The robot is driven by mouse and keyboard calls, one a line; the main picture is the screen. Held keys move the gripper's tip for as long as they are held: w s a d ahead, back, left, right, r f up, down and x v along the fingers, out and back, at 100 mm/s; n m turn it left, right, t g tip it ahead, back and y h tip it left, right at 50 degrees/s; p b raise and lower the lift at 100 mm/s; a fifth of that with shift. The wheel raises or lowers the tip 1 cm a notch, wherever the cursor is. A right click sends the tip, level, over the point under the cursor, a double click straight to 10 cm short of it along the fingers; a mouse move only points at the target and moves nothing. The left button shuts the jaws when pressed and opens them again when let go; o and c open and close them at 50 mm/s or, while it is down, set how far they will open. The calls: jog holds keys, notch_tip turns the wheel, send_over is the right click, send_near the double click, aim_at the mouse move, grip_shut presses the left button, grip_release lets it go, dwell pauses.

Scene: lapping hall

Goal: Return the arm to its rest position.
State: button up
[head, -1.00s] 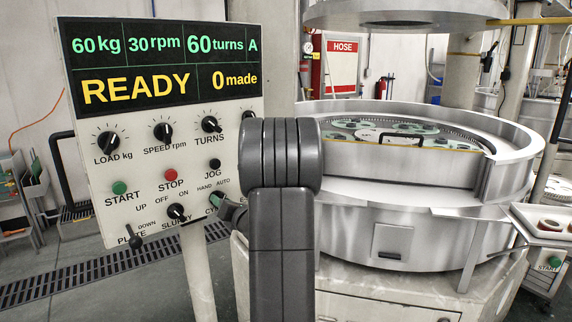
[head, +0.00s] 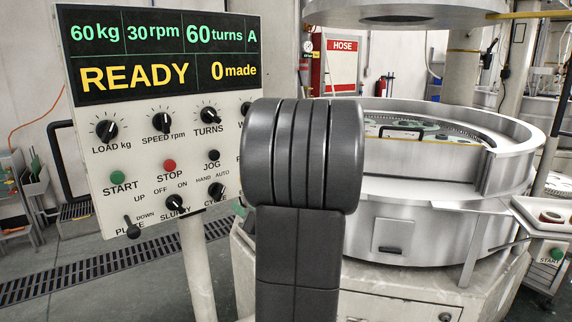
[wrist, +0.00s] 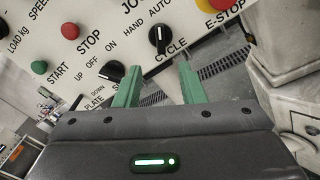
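My arm stands in the middle of the head view, and my gripper is hidden behind it there. In the wrist view my gripper (wrist: 158,82) has its two green fingers apart with nothing between them. The fingers point toward the lower part of the control panel (head: 100,200), apart from the black CYCLE knob (wrist: 158,38). The CYCLE knob also shows in the head view (head: 218,190), left of my arm. The panel display (head: 160,55) reads READY, 60 kg, 30 rpm, 60 turns, A and 0 made.
The round steel lapping machine (head: 440,230) stands close on the right, with its raised upper plate (head: 405,12) above. A tray (head: 540,215) with parts is at the far right. A floor grate (head: 90,270) runs at the lower left, with open floor around it.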

aim_at(221, 193)
jog(key=p+x, duration=0.2)
jog(key=x, duration=1.1)
jog(key=shift+d+p, duration=0.1)
jog(key=shift+p, duration=0.2)
jog(key=shift+w+a+f, duration=0.15)
jog(key=shift+w+a, duration=0.05)
jog(key=n+b, duration=0.1)
jog(key=n, duration=0.2)
jog(key=shift+s+b, duration=0.15)
jog(key=shift+b, duration=0.15)
jog(key=n, duration=0.5)
jog(key=shift+n+b, duration=0.3)
jog(key=shift+b, duration=0.1)
